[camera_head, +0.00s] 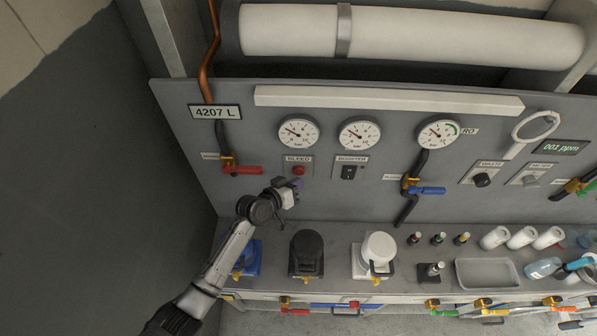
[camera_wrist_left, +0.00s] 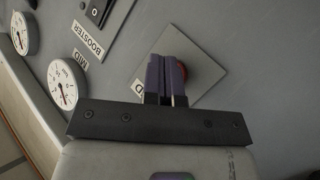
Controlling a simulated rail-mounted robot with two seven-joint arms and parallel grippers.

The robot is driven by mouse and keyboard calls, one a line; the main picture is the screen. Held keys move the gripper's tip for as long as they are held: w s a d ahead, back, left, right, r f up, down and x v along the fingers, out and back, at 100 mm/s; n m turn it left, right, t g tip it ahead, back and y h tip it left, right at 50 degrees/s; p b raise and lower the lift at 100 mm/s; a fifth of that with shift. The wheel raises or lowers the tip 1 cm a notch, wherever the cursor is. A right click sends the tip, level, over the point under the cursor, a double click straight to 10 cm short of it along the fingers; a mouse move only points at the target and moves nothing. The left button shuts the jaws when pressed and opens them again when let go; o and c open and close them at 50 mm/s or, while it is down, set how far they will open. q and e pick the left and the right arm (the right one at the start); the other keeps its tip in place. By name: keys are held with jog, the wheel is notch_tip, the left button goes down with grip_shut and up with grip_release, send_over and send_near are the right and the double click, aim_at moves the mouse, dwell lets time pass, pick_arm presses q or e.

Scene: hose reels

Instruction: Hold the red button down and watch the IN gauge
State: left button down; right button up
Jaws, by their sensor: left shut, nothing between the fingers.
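The red button (camera_head: 298,170) sits on a small plate under the BLEED label on the grey panel. My left gripper (camera_head: 298,184) is shut and empty, its fingertips close below the button. In the left wrist view the fingertips (camera_wrist_left: 166,78) cover part of the red button (camera_wrist_left: 188,70); I cannot tell whether they touch or press it. The leftmost gauge (camera_head: 298,132) stands above the button, its needle pointing up-left; no IN label is legible. The MID gauge (camera_wrist_left: 67,85) shows in the left wrist view. My right gripper is out of view.
The BOOSTER switch (camera_head: 348,172) is right of the button, and a red-handled valve (camera_head: 242,169) is to its left. Below, the shelf carries a black housing (camera_head: 306,252), a white one (camera_head: 378,248) and an empty tray (camera_head: 487,273). The panel between button and shelf is mostly bare.

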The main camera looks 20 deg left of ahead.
pick_arm(q)
jog(key=shift+w, duration=0.2)
dwell(0.6)
jog(key=shift+w+a, duration=0.15)
jog(key=shift+w, duration=0.05)
jog(key=shift+w+b, duration=0.2)
jog(key=shift+b, duration=0.15)
dwell(0.4)
jog(key=shift+w+a, duration=0.15)
jog(key=shift+w, duration=0.15)
dwell(0.5)
dwell(0.7)
dwell(0.8)
dwell(0.7)
